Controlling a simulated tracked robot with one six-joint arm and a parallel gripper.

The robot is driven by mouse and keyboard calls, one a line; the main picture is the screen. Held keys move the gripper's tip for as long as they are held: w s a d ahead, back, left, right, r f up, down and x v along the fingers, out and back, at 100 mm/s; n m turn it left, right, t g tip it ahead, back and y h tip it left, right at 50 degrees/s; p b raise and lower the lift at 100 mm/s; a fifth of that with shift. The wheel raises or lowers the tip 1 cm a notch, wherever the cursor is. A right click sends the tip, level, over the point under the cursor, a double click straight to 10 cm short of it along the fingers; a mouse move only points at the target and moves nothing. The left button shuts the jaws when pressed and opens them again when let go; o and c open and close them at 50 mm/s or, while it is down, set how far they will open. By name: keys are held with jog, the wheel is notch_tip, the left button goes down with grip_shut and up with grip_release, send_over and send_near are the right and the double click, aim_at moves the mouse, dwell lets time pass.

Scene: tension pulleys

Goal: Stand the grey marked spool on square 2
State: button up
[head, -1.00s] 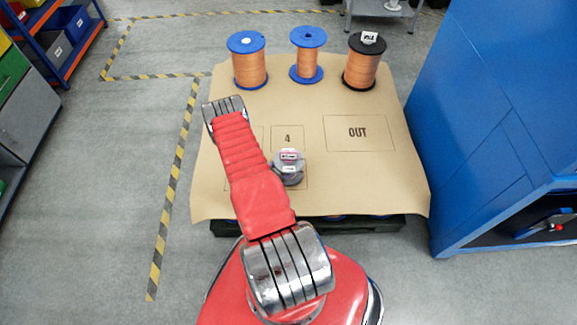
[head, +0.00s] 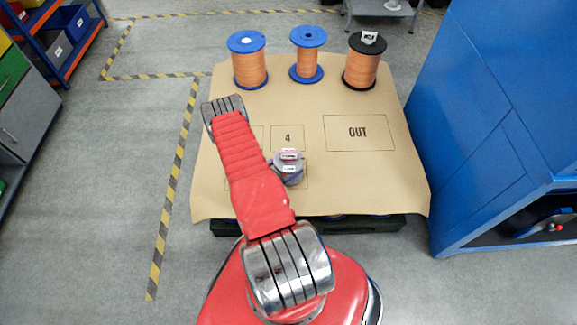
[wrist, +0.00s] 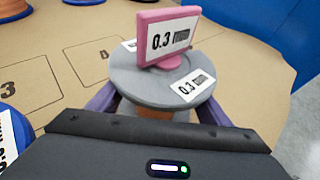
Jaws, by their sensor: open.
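The grey marked spool (head: 291,172) stands upright on the brown sheet, right of my red arm, in the outlined square in front of square 4 (head: 287,138). My arm hides part of it and any number there. In the wrist view the grey spool (wrist: 160,82) shows a grey top with "0.3 mm" labels, a pink upright tag (wrist: 168,38) and some copper winding. My gripper (wrist: 155,108) is open, with one purple finger low on each side of the spool. Contact cannot be told. Square 2 cannot be made out; my arm covers the left squares in the head view.
Two blue-flanged copper spools (head: 249,66) (head: 307,60) and a black-flanged one (head: 364,66) stand along the back. The OUT box (head: 388,134) is empty. A blue flange (wrist: 10,140) lies near left in the wrist view. A blue cabinet (head: 490,110) borders the right.

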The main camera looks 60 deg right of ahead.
jog(key=v, duration=1.1)
jog(key=shift+a+r, duration=0.2)
jog(key=shift+a, duration=0.15)
jog(key=shift+w, duration=0.15)
jog(key=w+a+r+m+y, duration=0.1)
jog(key=w+a+r+m, duration=0.2)
jog(key=r, duration=0.8)
jog(key=w+a+r+m+y, duration=0.2)
jog(key=w+a+r+m, duration=0.1)
jog(key=r, duration=0.8)
jog(key=w+a+r+m+y, duration=0.1)
jog(key=w+a+r+m, duration=0.2)
jog(key=r, duration=0.8)
jog(key=s+a+r+m+t+y, duration=0.1)
jog(key=s+a+r+t+y, duration=0.1)
jog(key=a+r, duration=0.6)
jog(key=s+a+r+m+t+y, duration=0.2)
jog(key=a+r, duration=0.6)
jog(key=a, duration=0.4)
jog(key=s+a+r+m+t+y, duration=0.2)
jog(key=s+a+r+t+y, duration=0.2)
jog(key=a+r, duration=0.4)
jog(key=shift+a+r+t+y, duration=0.15)
jog(key=shift+a+t+y, duration=0.35)
jog(key=shift+a+t, duration=0.5)
jog(key=shift+a, duration=0.1)
